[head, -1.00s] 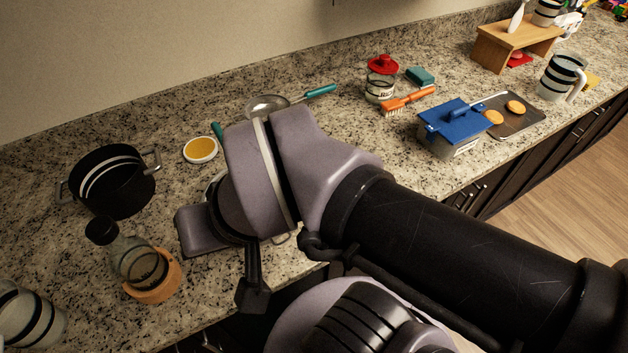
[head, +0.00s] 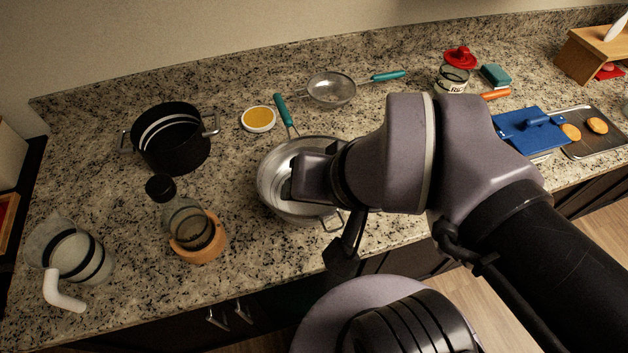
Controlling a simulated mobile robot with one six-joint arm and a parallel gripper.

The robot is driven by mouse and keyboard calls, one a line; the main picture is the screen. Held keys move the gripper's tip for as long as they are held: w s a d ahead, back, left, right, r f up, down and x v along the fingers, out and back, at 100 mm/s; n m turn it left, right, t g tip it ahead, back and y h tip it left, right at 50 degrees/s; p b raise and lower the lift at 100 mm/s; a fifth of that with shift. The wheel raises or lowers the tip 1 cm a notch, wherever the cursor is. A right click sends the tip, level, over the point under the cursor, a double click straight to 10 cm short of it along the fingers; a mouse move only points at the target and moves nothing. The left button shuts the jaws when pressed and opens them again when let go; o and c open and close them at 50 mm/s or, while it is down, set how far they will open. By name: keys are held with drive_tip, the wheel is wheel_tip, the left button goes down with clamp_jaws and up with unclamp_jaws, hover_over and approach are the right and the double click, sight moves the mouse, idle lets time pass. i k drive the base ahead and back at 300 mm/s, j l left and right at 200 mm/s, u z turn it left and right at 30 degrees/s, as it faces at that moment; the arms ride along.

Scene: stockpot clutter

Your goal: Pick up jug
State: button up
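A jug (head: 78,256) with clear-grey walls, dark bands and a white handle stands at the left front of the counter in the head view. Its handle points toward the front edge. My gripper (head: 342,252) is only partly in view, as a dark piece hanging below my wrist by the counter's front edge. It is well to the right of the jug and apart from it. My wrist covers part of a steel pot. The fingertips cannot be made out, so I cannot tell whether they are open or shut.
A glass bottle (head: 186,222) on a round wooden stand (head: 208,251) and a black pot (head: 171,150) stand between the jug and the steel pot (head: 270,180). A yellow-topped dish (head: 258,119) and a strainer (head: 332,89) lie behind. A blue-lidded box (head: 530,130) is at right.

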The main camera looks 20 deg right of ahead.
sight(58, 247)
drive_tip(key=u, duration=1.8)
drive_tip(key=k+j+z, duration=0.1)
drive_tip(key=k, duration=0.3)
drive_tip(key=i+l+u, duration=0.1)
drive_tip(key=i, duration=0.3)
